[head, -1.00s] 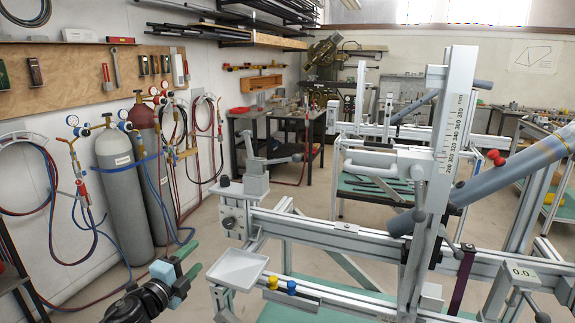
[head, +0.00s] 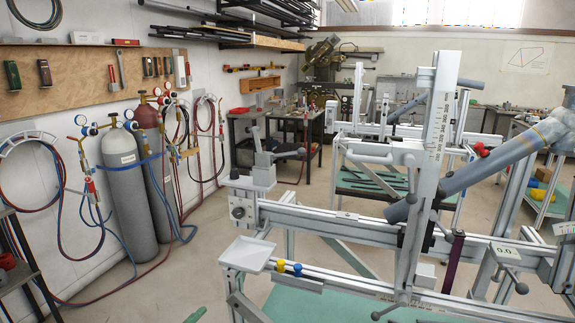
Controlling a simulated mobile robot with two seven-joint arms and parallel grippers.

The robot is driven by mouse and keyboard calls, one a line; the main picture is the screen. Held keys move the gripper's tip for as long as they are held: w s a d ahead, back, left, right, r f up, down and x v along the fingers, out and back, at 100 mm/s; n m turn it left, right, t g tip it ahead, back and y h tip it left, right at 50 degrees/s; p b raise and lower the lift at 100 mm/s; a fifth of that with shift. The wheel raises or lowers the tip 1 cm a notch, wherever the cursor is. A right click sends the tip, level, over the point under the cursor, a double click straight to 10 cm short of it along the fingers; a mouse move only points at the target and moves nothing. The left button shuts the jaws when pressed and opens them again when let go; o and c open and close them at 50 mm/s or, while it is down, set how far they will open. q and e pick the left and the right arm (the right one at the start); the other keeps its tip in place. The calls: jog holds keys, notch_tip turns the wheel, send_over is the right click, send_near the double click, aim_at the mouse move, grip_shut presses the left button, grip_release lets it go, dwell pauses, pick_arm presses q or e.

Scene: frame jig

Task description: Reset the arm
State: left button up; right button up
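Only a small green tip of my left gripper (head: 195,315) shows at the bottom edge of the head view, left of the frame jig. The rest of that gripper and its arm are below the picture, so its opening is hidden. My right gripper is out of view. The jig (head: 345,228) stands at the right, with a grey-blue tube (head: 470,172) held slanting across its upright. The upright (head: 437,125) carries a printed scale. A white tray (head: 247,253) sits at the jig's near left corner, beside a yellow and a blue knob.
Two gas cylinders (head: 124,185) with hoses stand against the left wall. A shelf edge (head: 15,255) shows at far left. A workbench (head: 300,125) and a second jig (head: 345,150) stand behind. The floor (head: 165,285) between cylinders and jig is clear.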

pick_arm(q)
jog(key=s+d+f+n+g+y, duration=0.1)
jog(key=s+f+n, duration=0.4)
jog(key=s, duration=0.4)
jog(key=s+d+f+n+g+y, duration=0.1)
jog(key=s+f+n+g, duration=0.15)
jog(key=s+f, duration=0.5)
jog(key=s+a+f+n+g, duration=0.1)
jog(key=s+f+n, duration=0.1)
jog(key=s, duration=0.9)
jog(key=s+a+f+n+g+y, duration=0.1)
jog(key=s+n, duration=0.4)
jog(key=s, duration=0.5)
notch_tip(320, 180, down, 2)
jog(key=shift+s+a+f+g+y+p, duration=0.25)
jog(key=shift+s+a+g+y+p, duration=0.05)
jog(key=shift+s+a+g, duration=0.15)
